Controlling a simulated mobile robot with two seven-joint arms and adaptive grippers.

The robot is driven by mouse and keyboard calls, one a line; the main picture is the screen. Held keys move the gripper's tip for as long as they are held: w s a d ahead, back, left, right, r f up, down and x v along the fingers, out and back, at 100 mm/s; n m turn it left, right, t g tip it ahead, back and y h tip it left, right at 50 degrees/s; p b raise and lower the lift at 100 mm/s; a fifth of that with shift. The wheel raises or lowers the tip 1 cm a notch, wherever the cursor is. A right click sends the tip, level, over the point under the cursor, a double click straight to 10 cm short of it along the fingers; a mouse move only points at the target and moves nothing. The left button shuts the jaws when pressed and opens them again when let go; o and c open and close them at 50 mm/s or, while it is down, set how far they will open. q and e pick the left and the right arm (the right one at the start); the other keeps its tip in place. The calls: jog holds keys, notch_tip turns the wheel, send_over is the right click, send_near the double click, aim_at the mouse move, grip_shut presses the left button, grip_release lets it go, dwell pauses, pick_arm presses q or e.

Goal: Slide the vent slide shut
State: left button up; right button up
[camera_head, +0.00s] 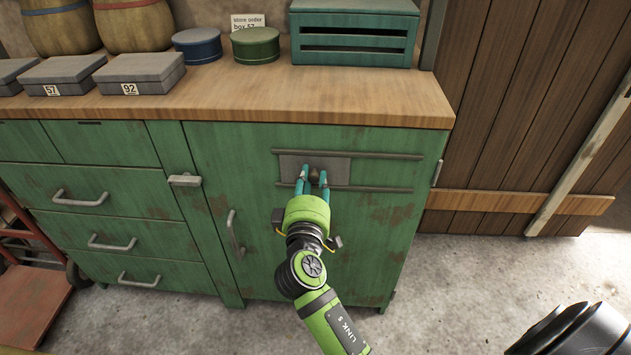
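The vent slide is a grey metal plate (340,171) on the green cabinet door, set between two horizontal rails. It sits toward the left part of the rails, and the space between the rails to its right is uncovered by the plate. A small dark knob (314,173) stands out from the plate. My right gripper (313,178) reaches up from below, with one teal finger on each side of the knob. The fingers appear shut on it, with little or no gap visible. My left gripper is not in view.
Above is a wooden worktop (330,100) with a green slatted box (354,50), round tins and grey boxes. A door handle (234,234) is left of my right arm, and a latch (185,180) is further left. A plank door (525,110) stands at right; the floor before it looks clear.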

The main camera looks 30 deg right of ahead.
jog(key=shift+o, duration=0.3)
jog(key=shift+w+a, duration=0.15)
jog(key=shift+a, duration=0.2)
jog(key=shift+d, duration=0.15)
jog(key=v, duration=0.7)
jog(key=shift+s, duration=0.35)
